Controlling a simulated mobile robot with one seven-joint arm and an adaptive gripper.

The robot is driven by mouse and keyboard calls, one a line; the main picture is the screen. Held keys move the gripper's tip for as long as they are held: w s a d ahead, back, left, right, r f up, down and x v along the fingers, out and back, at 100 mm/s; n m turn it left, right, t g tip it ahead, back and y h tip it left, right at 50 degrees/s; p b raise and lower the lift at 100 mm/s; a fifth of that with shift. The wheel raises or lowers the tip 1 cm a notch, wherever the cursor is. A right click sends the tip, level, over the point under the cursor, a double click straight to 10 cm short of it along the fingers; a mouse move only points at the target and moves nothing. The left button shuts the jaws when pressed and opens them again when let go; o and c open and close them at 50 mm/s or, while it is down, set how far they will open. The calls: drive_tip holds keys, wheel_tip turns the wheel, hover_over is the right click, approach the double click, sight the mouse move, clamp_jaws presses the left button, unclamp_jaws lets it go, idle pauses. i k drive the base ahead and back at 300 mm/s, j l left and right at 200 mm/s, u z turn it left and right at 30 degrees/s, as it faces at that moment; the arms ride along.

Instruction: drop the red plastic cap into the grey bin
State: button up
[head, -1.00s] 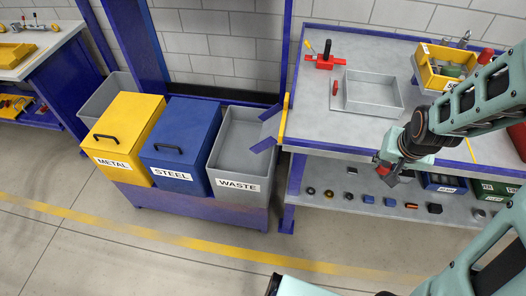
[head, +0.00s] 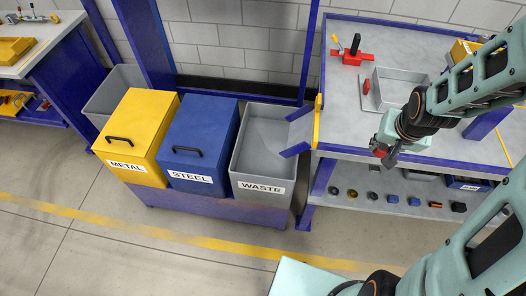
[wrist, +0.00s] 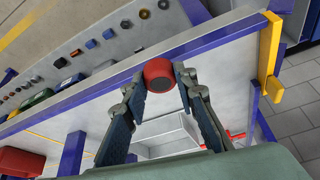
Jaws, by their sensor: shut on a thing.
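The red plastic cap (wrist: 160,74) is between the fingertips of my gripper (wrist: 162,82) in the wrist view, with a finger pressed on each side. In the head view my gripper (head: 384,152) is in front of the workbench's front edge, above the lower shelf, and a bit of the red cap (head: 378,151) shows at its tip. The open grey bin labelled WASTE (head: 262,187) stands on the floor rack left of the bench. My gripper is to the right of the bin and apart from it. The bin's visible inside looks empty.
A lidded yellow METAL bin (head: 137,135) and a lidded blue STEEL bin (head: 199,140) stand left of the grey bin. A blue-edged chute (head: 300,130) links bench and grey bin. The bench holds a grey tray (head: 400,82) and a red clamp (head: 352,57). Small parts line the lower shelf.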

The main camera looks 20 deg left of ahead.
sight(272, 149)
drive_tip(key=i+j, duration=0.1)
drive_tip(key=j, duration=0.35)
drive_tip(key=i+j, duration=0.1)
drive_tip(key=j, duration=0.8)
drive_tip(key=i+j, duration=0.15)
drive_tip(key=j, duration=0.3)
